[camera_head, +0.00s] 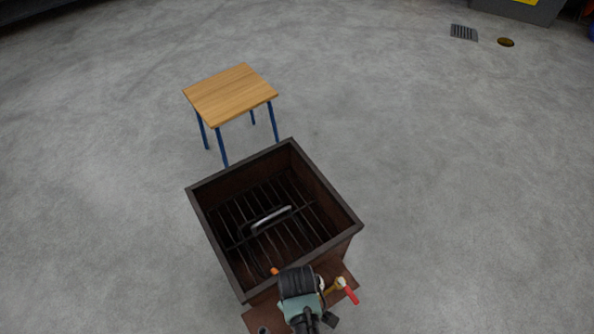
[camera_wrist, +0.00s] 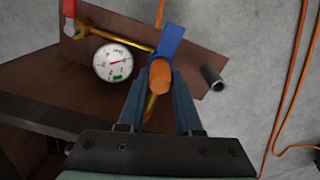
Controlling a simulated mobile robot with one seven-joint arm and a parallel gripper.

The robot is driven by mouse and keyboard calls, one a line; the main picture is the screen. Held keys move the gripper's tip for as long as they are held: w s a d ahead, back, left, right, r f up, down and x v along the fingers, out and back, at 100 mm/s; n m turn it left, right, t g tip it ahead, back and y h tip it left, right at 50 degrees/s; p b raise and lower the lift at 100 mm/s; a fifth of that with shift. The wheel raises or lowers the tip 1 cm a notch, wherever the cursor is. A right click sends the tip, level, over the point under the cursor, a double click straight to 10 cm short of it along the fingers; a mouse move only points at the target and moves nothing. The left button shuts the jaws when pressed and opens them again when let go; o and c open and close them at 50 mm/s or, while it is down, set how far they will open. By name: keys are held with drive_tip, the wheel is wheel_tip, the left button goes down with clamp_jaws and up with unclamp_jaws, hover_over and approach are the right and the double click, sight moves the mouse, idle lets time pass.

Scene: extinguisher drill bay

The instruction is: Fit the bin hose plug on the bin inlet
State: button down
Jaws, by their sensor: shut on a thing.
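My gripper (camera_wrist: 158,92) is shut on the bin hose plug (camera_wrist: 160,76), whose round orange end shows between the two blue-grey fingers in the wrist view. A blue piece (camera_wrist: 170,42) lies against the plug's far side, and an orange strand rises beyond it. A short dark pipe stub (camera_wrist: 212,77), possibly the bin inlet, stands apart to the right on the brown plate (camera_wrist: 195,47). In the head view my gripper (camera_head: 295,278) is over the near edge of the dark bin (camera_head: 340,205), and my wrist hides most of the plug.
A pressure gauge (camera_wrist: 113,62) and a brass fitting with a red handle (camera_wrist: 70,10) are close to the left of the fingers. Orange hose (camera_wrist: 290,90) lies on the floor at right.

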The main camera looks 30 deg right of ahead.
drive_tip(key=c, duration=0.5)
unclamp_jaws()
wheel_tip(320, 180, up, 13)
drive_tip(key=p, duration=0.4)
drive_tip(key=shift+p, duration=0.35)
